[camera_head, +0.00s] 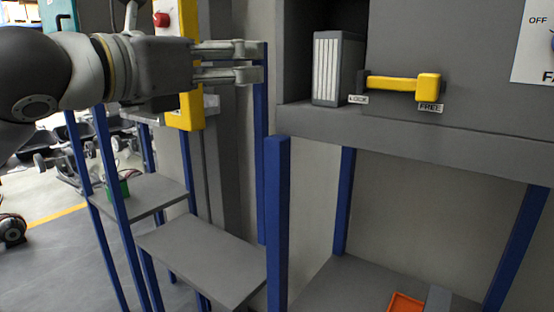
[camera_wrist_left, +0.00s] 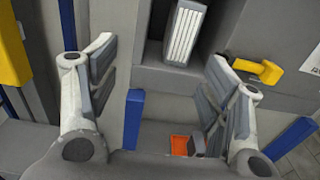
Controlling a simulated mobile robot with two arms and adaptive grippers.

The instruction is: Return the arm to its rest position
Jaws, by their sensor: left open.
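My left gripper (camera_head: 258,62) reaches in from the left in the head view, with its fingers pointing right. In the left wrist view the two fingers (camera_wrist_left: 160,85) are spread wide and nothing is between them. A grey module with white ribs (camera_head: 327,68) stands upright in a recess of the grey cabinet (camera_head: 430,130). It also shows in the left wrist view (camera_wrist_left: 185,35), beyond the fingers. The gripper is left of the module and apart from it in the head view. My right gripper is not in view.
A yellow handle (camera_head: 400,85) lies sideways between labels LOCK and FREE. Blue posts (camera_head: 277,220) and grey shelves (camera_head: 205,255) stand below and left. A yellow post (camera_head: 188,60) with a red button is behind my arm. An orange tray (camera_head: 405,302) lies low at the bottom.

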